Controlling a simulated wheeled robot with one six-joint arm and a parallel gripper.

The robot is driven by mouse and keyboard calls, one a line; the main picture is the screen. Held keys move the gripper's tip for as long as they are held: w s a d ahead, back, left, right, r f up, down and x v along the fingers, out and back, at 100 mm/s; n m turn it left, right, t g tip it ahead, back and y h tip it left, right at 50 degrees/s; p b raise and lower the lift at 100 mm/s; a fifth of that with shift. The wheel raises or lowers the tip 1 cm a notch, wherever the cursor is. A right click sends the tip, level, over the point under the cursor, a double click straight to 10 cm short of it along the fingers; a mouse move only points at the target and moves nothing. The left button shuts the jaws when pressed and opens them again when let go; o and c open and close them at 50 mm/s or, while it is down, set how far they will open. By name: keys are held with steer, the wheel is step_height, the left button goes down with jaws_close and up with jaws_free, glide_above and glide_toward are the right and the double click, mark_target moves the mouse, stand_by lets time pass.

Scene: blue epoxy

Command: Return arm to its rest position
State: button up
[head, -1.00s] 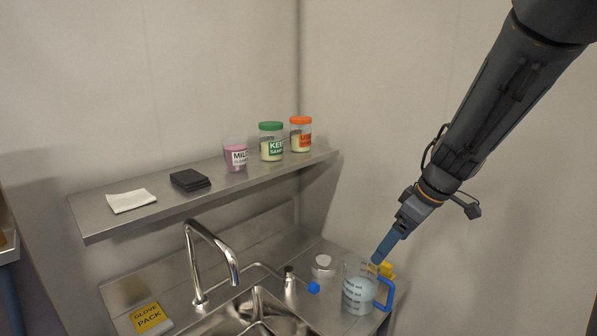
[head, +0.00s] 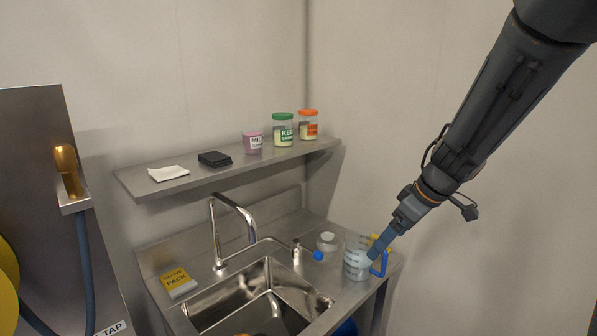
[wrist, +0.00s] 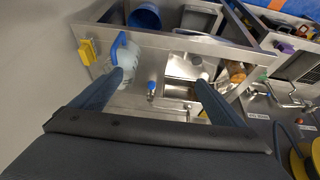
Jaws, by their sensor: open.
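My gripper (head: 384,246) hangs at the right in the head view, its blue fingers pointing down and overlapping the measuring jug in the picture. In the wrist view my gripper (wrist: 160,90) has its two blue fingers spread wide apart with nothing between them. The clear measuring jug (head: 356,262) with a blue handle stands upright on the right end of the steel sink counter. I cannot tell whether the finger touches the jug.
A steel sink (head: 262,300) with a tall tap (head: 216,232) is left of the jug. A wall shelf (head: 225,170) holds jars, a cloth and black pads. A panel with a hose nozzle (head: 68,172) stands left.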

steer(key=shift+w+a+m+t+b, duration=0.55)
steer(key=shift+w+m+t+b, duration=0.7)
steer(key=shift+w+t, duration=0.7)
steer(key=s+d+f+m+g+h+b, duration=0.1)
steer(key=s+d+f+m+h+b, duration=0.4)
steer(key=f, duration=0.3)
steer(key=s+a+f+g+b, duration=0.1)
steer(key=s+a+f+g, duration=0.1)
steer(key=s, duration=0.5)
steer(key=s+a+f+m+g+y+b, duration=0.1)
steer(key=s+a+f+g, duration=0.2)
steer(key=s+f, duration=0.3)
steer(key=shift+s+a+f+y, duration=0.15)
steer(key=shift+s+a+y, duration=0.15)
steer(key=shift+s+a, duration=0.6)
